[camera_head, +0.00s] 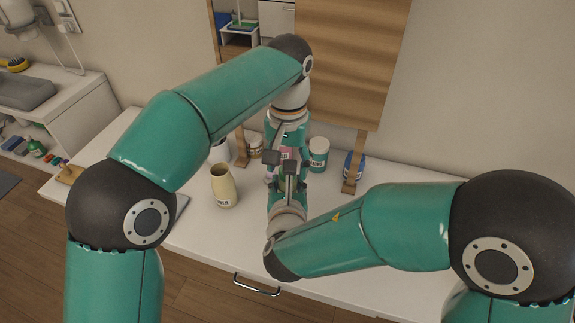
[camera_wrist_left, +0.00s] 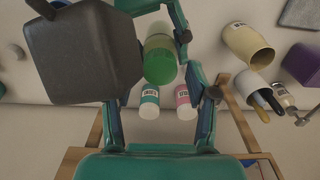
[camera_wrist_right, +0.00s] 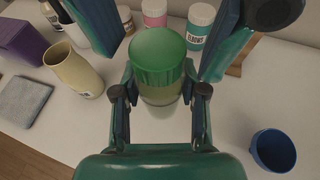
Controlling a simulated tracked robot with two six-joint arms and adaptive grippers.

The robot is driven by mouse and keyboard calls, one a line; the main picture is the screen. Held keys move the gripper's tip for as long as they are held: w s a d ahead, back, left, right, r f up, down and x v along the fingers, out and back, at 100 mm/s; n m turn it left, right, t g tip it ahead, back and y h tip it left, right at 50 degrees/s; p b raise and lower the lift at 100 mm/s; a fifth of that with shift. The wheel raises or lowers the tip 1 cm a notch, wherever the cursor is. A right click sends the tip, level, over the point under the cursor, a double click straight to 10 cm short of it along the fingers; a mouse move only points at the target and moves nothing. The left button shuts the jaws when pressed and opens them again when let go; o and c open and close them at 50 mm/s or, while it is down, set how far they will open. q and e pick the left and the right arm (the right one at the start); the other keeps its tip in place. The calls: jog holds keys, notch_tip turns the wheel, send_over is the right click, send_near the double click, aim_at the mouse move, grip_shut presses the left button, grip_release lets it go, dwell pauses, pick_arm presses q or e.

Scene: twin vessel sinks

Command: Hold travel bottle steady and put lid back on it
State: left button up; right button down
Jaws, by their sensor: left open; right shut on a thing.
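The travel bottle (camera_wrist_right: 160,96) has a pale, translucent body and stands in the middle of the right wrist view. A green ribbed lid (camera_wrist_right: 157,58) sits on its top; I cannot tell whether it is fully seated. My right gripper (camera_wrist_right: 158,92) is shut on the bottle's body, one finger on each side. My left gripper (camera_wrist_left: 162,115) is open, its fingers spread around and apart from the lid. The green lid also shows in the left wrist view (camera_wrist_left: 160,68). In the head view both grippers meet mid-counter and mostly hide the bottle.
A cream vase (camera_head: 223,186) stands left of the grippers. A teal-labelled jar (camera_head: 319,154) and a pink-labelled jar (camera_wrist_right: 154,13) stand behind the bottle. A dark blue cup (camera_wrist_right: 273,150) stands at the right. The wooden mirror frame (camera_head: 352,178) rises behind. The front counter is clear.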

pick_arm(q)
jog(key=shift+f, duration=0.45)
grip_shut()
jog(key=shift+o, duration=0.5)
grip_release()
jog(key=shift+r, duration=0.1)
jog(key=shift+r, duration=3.6)
